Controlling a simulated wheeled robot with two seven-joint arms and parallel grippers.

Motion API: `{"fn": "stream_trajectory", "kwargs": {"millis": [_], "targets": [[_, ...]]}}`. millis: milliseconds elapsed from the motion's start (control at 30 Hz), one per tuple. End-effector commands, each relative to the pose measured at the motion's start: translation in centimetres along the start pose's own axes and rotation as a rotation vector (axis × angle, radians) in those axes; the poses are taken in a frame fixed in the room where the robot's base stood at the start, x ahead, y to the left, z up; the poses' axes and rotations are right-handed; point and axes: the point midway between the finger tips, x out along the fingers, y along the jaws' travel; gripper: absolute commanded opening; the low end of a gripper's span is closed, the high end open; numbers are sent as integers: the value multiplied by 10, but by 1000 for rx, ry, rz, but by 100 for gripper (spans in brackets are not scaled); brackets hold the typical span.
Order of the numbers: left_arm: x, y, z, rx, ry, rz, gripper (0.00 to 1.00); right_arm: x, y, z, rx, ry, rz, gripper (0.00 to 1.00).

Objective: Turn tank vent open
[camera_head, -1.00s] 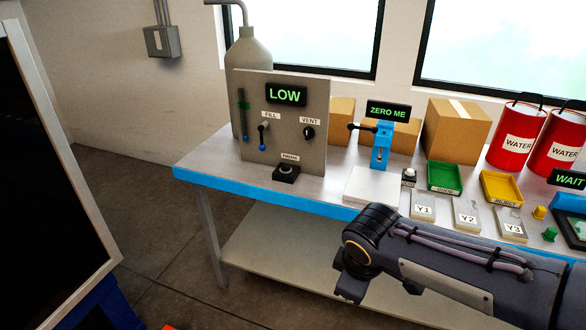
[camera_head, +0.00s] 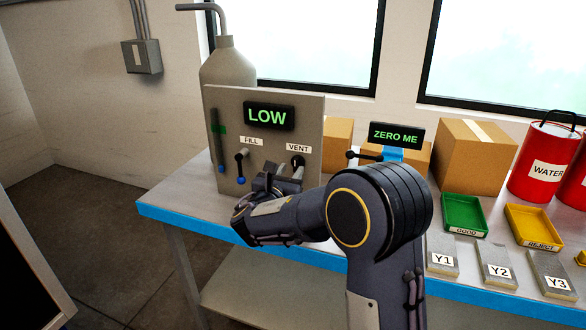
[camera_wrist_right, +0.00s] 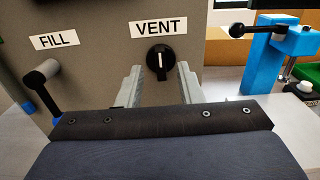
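The vent knob (camera_wrist_right: 161,59) is a round black dial under the VENT label (camera_wrist_right: 158,27) on the grey tank panel (camera_head: 235,130). Its white mark stands about upright in the right wrist view. In the head view the knob (camera_head: 298,160) shows just above my right gripper (camera_head: 286,174). In the right wrist view my right gripper (camera_wrist_right: 160,82) is open, its two pale fingers apart and pointing at the panel. The knob lies between the fingertips in the picture; I cannot tell whether they reach around it. Nothing is held. My left gripper is not in view.
The fill lever (camera_wrist_right: 43,86) sits left of the knob. The panel display (camera_head: 268,116) reads LOW. A blue gauge stand (camera_wrist_right: 262,55) with a black-knobbed arm is to the right. Green (camera_head: 464,215) and yellow (camera_head: 532,228) trays lie further right on the bench.

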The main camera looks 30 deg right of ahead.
Motion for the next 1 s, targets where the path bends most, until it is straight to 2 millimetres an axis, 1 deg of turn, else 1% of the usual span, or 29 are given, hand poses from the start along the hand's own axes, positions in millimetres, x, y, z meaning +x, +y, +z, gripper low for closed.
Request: {"fn": "stream_trajectory", "kwargs": {"millis": [33,200,500,567,767,1000], "targets": [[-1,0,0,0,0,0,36,8,-1,0,0,0,-4,33],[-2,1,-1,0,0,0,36,23,-1,0,1,1,-2,33],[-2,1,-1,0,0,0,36,26,0,0,2,2,-1,33],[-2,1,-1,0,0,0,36,26,0,0,2,2,-1,27],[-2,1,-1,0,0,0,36,26,0,0,2,2,-1,0],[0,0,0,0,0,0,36,26,0,-1,7,2,-1,0]]}}
